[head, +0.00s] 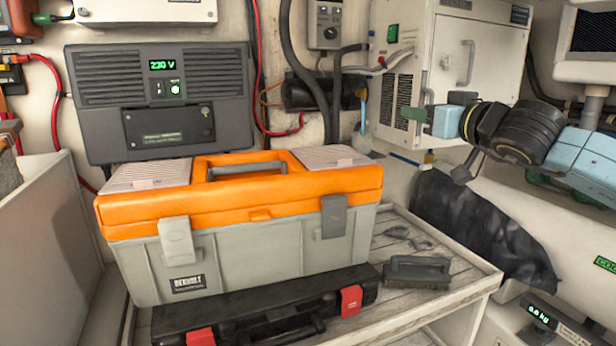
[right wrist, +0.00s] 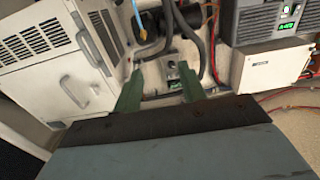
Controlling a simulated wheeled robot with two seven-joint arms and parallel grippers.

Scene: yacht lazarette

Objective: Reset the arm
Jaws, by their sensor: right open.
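My right arm comes in from the right side of the head view and reaches left. Its gripper (head: 420,108) is in front of the white cabinet (head: 445,60), above the bench. In the right wrist view the two green fingers of my right gripper (right wrist: 160,84) are spread apart with nothing between them. Behind them are a wall switch and cables. My left gripper is in neither view.
An orange and grey toolbox (head: 250,240) stands on the slatted bench (head: 440,292), behind a black case (head: 270,312). A brush (head: 417,272) lies to their right. A dark bag (head: 480,228) is below my right arm. A 230 V unit (head: 160,100) hangs on the wall.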

